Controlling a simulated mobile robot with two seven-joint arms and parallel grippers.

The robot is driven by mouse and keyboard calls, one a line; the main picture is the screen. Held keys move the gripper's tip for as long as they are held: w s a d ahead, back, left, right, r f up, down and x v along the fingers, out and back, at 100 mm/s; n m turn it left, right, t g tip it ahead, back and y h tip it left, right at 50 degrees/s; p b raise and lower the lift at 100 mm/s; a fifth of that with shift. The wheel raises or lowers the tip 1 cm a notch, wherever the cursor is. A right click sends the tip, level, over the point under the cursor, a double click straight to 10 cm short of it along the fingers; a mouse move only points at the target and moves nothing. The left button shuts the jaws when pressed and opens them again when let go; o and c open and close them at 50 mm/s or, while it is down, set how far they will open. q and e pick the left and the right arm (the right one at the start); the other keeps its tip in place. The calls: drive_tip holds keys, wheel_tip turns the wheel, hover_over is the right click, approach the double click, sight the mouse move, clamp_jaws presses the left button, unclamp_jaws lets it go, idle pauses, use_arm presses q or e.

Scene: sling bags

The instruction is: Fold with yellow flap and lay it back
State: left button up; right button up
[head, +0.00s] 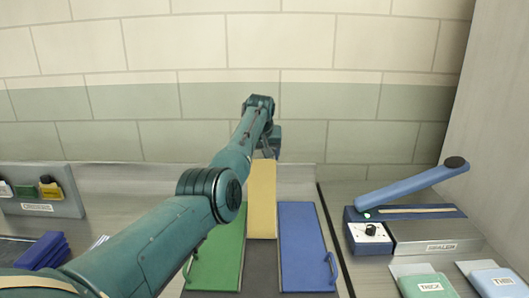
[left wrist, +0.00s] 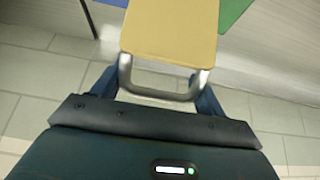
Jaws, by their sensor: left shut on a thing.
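The folding board has a green panel (head: 216,258) on the left, a blue panel (head: 306,245) on the right and a dark grey panel (head: 262,277) at the near middle. The yellow flap (head: 262,200) stands raised between green and blue, its far end above the board. My left gripper (head: 267,150) is shut on the flap's raised end; my arm partly hides the grip. No bag shows on the visible panels. My right gripper is not in view.
A sealer (head: 430,232) with a raised blue arm stands at the right. A green pouch stack (head: 428,286) and a blue one (head: 495,283) lie before it. A grey holder (head: 45,192) and dark blue folded items (head: 43,251) are at the left. A tiled wall closes the back.

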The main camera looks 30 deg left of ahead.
use_arm(q)
drive_tip(key=shift+s+f, duration=0.3)
drive_tip(key=shift+f, duration=0.35)
drive_tip(key=o, duration=0.9)
drive_tip(key=shift+o, duration=1)
drive_tip(key=shift+w+a, duration=0.1)
drive_tip(key=shift+a, duration=0.05)
drive_tip(key=shift+r, duration=0.55)
drive_tip(key=b+v, duration=0.3)
drive_tip(key=v, duration=0.9)
drive_tip(key=shift+d+r, duration=0.25)
